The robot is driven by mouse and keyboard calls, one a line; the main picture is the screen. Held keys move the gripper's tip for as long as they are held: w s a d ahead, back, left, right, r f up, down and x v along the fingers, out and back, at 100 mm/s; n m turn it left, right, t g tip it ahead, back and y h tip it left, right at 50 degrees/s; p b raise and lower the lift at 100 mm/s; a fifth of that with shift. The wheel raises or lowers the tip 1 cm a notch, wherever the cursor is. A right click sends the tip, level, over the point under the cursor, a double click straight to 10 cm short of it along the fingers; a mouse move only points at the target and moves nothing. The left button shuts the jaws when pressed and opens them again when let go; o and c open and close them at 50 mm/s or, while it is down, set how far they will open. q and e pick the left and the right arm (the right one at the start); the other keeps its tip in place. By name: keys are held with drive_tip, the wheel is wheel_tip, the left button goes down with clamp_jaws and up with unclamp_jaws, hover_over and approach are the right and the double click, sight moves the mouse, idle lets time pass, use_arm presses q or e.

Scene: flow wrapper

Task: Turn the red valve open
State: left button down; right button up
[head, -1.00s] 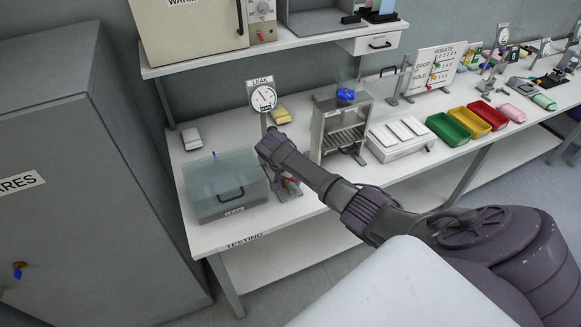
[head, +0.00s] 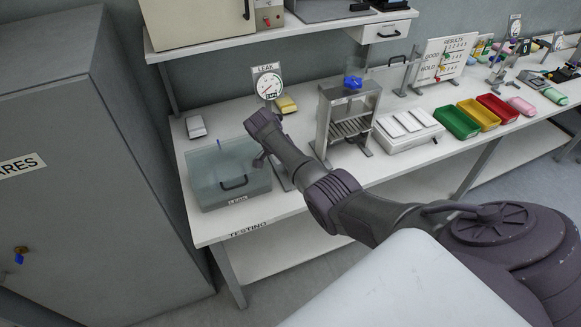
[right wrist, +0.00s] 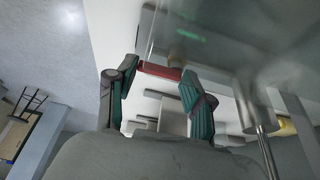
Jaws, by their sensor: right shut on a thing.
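The red valve's handle (right wrist: 158,70) shows in the right wrist view as a red bar between the two fingers of my right gripper (right wrist: 162,73), which is shut on it. In the head view my right gripper (head: 262,160) is beside the front right corner of the clear lidded leak tank (head: 225,190). There my wrist and gripper hide the valve. The leak gauge (head: 268,86) stands behind my wrist on the bench. My left gripper is not in view.
A metal stand with a blue knob (head: 353,82) is close to the right of my arm. A white tray (head: 408,137) and coloured bins (head: 453,122) stand further right. A grey cabinet (head: 70,130) is at left. A shelf (head: 290,35) hangs above the bench.

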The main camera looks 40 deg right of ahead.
idle(0.4)
drive_tip(key=o, duration=1.2)
drive_tip(key=shift+c, duration=0.2)
drive_tip(key=v, duration=1.2)
drive_tip(key=shift+w, duration=0.1)
